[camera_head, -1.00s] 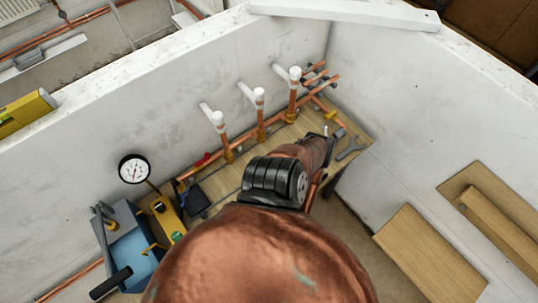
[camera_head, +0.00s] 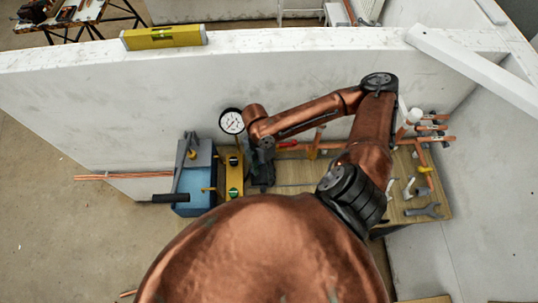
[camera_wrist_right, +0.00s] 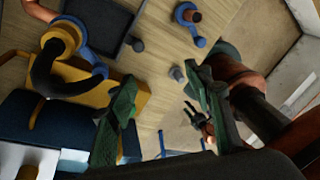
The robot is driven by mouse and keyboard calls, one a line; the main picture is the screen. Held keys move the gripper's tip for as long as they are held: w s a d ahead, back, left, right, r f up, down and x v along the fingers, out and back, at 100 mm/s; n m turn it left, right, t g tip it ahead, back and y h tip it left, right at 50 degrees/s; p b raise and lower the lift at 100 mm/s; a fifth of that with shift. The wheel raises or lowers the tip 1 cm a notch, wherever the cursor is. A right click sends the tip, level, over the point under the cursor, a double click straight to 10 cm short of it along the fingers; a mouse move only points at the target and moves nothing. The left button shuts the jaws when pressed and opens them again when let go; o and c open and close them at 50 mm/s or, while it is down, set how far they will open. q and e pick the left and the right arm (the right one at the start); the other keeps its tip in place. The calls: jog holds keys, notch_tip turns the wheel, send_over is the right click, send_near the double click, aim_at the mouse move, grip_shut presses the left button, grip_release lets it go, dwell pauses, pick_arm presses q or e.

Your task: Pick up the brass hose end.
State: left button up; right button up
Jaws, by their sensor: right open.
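A brass-coloured ring fitting (camera_wrist_right: 62,38) on a thick black hose shows at the upper left of the right wrist view; it looks like the brass hose end. It lies left of my fingers and apart from them. My right gripper (camera_wrist_right: 161,75) is open, with nothing held between its two green fingers. In the head view my right gripper (camera_head: 262,178) hangs just right of the yellow level, over the left end of the wooden bench; the hose end is not clear there, partly hidden by the arm. My left gripper is not in view.
A white wall (camera_head: 130,90) rises behind. Copper pipes (camera_head: 318,140) and a spanner (camera_head: 423,211) are right. A dark tray (camera_wrist_right: 100,25) lies above the fingers.

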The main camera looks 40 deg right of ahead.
jog(key=w+d+r+n+t+b, duration=0.1)
jog(key=w+n, duration=0.1)
jog(key=w, duration=0.1)
jog(key=w+d+r+n+h, duration=0.1)
jog(key=w+d+n, duration=0.1)
jog(key=w+d+r+n+t+b, duration=0.1)
jog(key=w+d+n, duration=0.1)
jog(key=w, duration=0.1)
jog(key=shift+w+d+r+n+t+b, duration=0.15)
jog(key=shift+w+r+n+t+b, duration=0.05)
jog(key=shift+w+n+t+b, duration=0.1)
jog(key=shift+w+d+f+h, duration=0.1)
jog(key=shift+w+h, duration=0.05)
jog(key=shift+h, duration=0.15)
jog(key=shift+f, duration=0.35)
notch_tip(320, 180, down, 7)
jog(key=shift+w+r, duration=0.15)
jog(key=shift+r, duration=0.05)
jog(key=shift+c, duration=0.3)
jog(key=c, duration=0.9)
jog(key=shift+c, duration=0.2)
jog(key=shift+d, duration=0.1)
